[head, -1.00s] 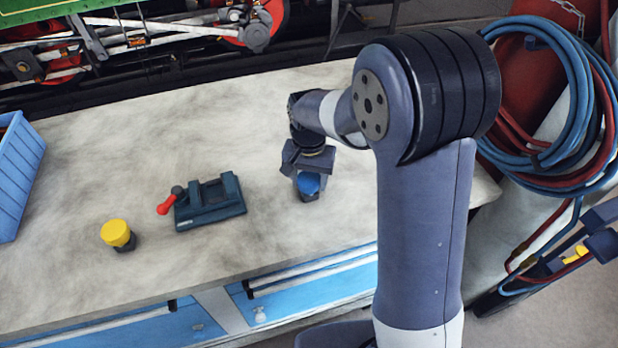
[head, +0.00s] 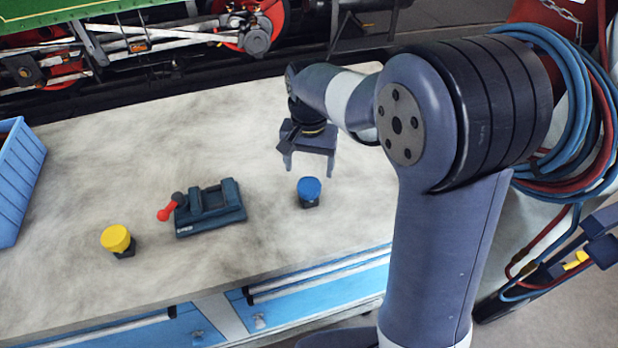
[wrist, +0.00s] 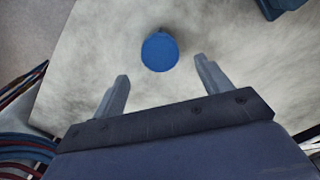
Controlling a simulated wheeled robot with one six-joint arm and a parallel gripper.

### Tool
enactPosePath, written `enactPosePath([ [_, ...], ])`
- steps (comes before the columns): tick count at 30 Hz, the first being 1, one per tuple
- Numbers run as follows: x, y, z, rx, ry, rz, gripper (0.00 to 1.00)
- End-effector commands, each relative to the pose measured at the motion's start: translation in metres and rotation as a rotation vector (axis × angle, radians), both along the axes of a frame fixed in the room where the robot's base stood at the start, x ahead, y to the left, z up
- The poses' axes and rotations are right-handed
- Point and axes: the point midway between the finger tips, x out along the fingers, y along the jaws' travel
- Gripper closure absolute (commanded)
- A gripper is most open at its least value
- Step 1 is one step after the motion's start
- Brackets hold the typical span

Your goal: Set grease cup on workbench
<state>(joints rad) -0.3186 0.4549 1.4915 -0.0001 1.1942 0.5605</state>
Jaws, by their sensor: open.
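A grease cup with a blue cap (head: 309,189) and a dark base stands upright on the workbench (head: 110,180), right of the vise. It also shows in the wrist view (wrist: 160,52), beyond my fingertips and between their lines. A second cup with a yellow cap (head: 116,239) stands on the bench at the left. My gripper (head: 309,172) is open and empty, raised above the bench and behind the blue cup in the head view. Its two fingers show apart in the wrist view (wrist: 160,68), with nothing between them.
A dark vise (head: 209,208) with a red handle lies between the two cups. A blue bin (head: 18,180) stands at the left edge. A locomotive's running gear (head: 250,30) is behind the bench. Blue and red hoses (head: 585,130) hang at the right. The bench's back middle is clear.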

Motion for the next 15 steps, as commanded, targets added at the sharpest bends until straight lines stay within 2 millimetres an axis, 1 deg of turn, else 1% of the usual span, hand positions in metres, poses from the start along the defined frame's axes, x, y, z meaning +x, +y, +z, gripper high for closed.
enactPosePath([
  [1, 0.001, 0.000, 0.011, 0.002, -0.005, 0.000, 0.27],
  [6, 0.000, 0.000, 0.036, 0.000, -0.002, 0.000, 0.27],
  [10, 0.000, 0.000, 0.045, 0.000, -0.001, 0.000, 0.27],
  [15, 0.000, 0.000, 0.047, -0.001, 0.001, 0.000, 0.27],
])
